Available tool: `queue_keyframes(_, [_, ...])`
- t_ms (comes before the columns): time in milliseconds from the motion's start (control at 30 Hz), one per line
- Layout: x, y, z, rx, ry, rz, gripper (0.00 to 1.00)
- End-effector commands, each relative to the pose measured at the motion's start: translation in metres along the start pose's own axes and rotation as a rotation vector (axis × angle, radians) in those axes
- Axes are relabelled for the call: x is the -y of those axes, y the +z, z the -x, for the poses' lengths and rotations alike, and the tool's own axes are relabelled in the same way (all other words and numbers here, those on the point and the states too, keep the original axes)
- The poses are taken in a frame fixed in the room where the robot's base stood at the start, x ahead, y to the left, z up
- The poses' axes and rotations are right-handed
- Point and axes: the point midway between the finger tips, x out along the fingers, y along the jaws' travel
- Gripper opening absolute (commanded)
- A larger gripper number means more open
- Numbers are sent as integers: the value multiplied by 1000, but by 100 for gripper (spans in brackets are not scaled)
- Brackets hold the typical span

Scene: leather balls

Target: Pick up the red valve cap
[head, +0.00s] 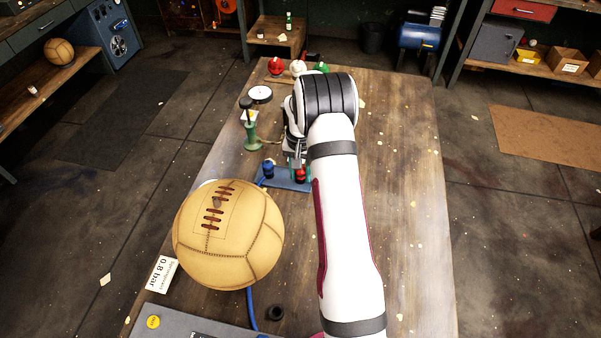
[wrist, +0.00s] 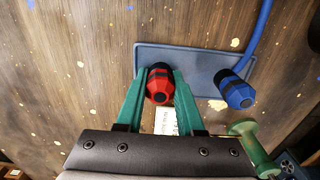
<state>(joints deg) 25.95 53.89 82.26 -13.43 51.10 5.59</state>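The red valve cap (wrist: 159,84), with dark bands, is at the left end of a blue-grey tray in the wrist view. It also shows in the head view (head: 300,175), low beside my arm. My gripper (wrist: 160,78) has its two green fingers against the cap's left and right sides, with no gap showing. It looks shut on the cap. Whether the cap is clear of the tray (wrist: 195,67) cannot be told. In the head view my gripper (head: 298,165) is partly hidden by my own arm.
A blue valve cap (wrist: 236,91) with a blue hose is at the tray's other end. A green-handled pump (head: 251,131) stands behind the tray. A large tan leather ball (head: 228,245) sits at the front left. The table's right side (head: 405,180) is clear.

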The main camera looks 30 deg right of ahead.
Motion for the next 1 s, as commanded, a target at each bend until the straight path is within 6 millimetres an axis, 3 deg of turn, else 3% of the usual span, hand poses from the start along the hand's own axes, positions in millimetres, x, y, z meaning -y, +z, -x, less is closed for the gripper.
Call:
queue_keyframes(33, [0,0,0,0,0,0,22])
queue_keyframes(167, [0,0,0,0,0,0,0])
queue_keyframes(533, [0,-1,6,-2,-1,1,0])
queue_keyframes(767, [0,-1,44,-4,-1,0,0])
queue_keyframes(1000, [-56,11,76,-3,0,-4,0])
